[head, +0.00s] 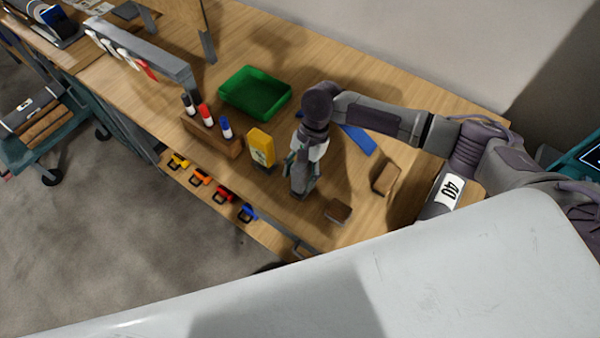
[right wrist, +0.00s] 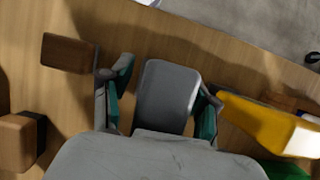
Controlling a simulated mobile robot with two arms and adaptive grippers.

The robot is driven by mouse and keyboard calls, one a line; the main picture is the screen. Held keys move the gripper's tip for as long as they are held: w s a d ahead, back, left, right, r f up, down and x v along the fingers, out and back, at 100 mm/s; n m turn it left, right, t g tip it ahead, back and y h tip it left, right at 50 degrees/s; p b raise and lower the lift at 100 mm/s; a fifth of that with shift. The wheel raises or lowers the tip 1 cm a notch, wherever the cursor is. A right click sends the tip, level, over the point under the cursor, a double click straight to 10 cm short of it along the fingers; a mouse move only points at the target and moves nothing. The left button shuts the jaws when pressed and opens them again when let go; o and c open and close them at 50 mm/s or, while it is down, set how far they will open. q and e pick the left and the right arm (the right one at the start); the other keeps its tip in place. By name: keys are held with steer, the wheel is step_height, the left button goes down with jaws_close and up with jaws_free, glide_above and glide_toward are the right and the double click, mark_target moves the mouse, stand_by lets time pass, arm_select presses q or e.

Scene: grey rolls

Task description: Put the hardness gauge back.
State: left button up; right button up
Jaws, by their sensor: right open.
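My right gripper (head: 302,186) points down over the wooden bench and is open. In the right wrist view its teal-padded fingers (right wrist: 163,102) stand either side of a grey block with rounded corners (right wrist: 167,92). The block is close to the right-hand finger, with a gap at the left one. This grey block may be the hardness gauge; no dial or label shows on it. In the head view the gripper mostly hides it. A yellow item with a pale top patch (head: 261,147) stands left of the gripper; it also shows in the right wrist view (right wrist: 262,124). My left gripper is out of view.
A wooden holder with markers (head: 213,135) and a green tray (head: 255,92) stand left and behind. Brown blocks (head: 338,211) (head: 384,177) lie to the right. A blue strip (head: 358,138) lies behind the arm. Coloured clips (head: 223,194) line the bench's front edge.

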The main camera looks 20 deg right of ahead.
steer(key=b+v, duration=0.2)
steer(key=v, duration=1)
steer(key=shift+r, duration=0.15)
steer(key=shift+s, duration=0.1)
